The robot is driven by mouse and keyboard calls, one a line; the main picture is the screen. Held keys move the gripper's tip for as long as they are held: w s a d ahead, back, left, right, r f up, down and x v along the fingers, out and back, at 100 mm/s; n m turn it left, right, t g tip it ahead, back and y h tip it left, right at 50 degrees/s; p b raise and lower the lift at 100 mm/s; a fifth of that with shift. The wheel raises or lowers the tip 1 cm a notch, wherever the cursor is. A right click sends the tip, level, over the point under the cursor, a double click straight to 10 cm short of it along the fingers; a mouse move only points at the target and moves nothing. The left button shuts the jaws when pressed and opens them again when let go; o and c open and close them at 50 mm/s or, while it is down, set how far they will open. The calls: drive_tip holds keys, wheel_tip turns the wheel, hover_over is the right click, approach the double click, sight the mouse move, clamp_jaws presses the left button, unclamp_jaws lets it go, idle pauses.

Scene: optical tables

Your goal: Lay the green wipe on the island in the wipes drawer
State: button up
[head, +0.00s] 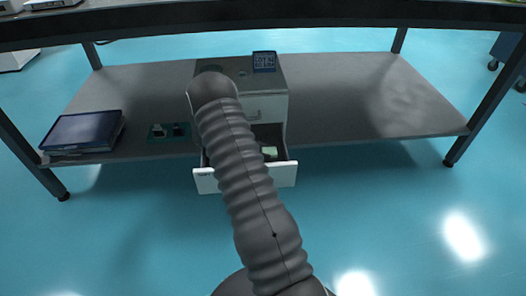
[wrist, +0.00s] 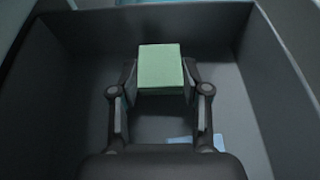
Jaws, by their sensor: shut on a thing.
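The green wipe (wrist: 160,66) is a small pale green folded block, held between the fingertips of my gripper (wrist: 160,85) in the wrist view. My gripper is inside the open drawer, whose dark inner walls (wrist: 80,60) surround it. In the head view the green wipe (head: 269,151) shows inside the pulled-out lower drawer (head: 284,175) of the cabinet. My arm covers the middle of the drawer and hides my gripper in that view. I cannot tell whether the wipe touches the drawer floor.
The cabinet (head: 270,108) stands on the grey lower shelf (head: 350,100) of a table, with an upper drawer closed. A blue box (head: 264,62) sits on its top. A dark blue case (head: 84,131) and a small green tray (head: 155,132) lie to the left. The right shelf is clear.

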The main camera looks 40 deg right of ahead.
drive_tip(key=shift+f, duration=0.35)
drive_tip(key=shift+f+b, duration=0.25)
drive_tip(key=shift+b, duration=0.1)
drive_tip(key=o, duration=0.8)
drive_tip(key=shift+r, duration=0.15)
drive_tip(key=shift+r+p, duration=0.3)
drive_tip(key=v, duration=1.2)
drive_tip(key=shift+r, duration=0.25)
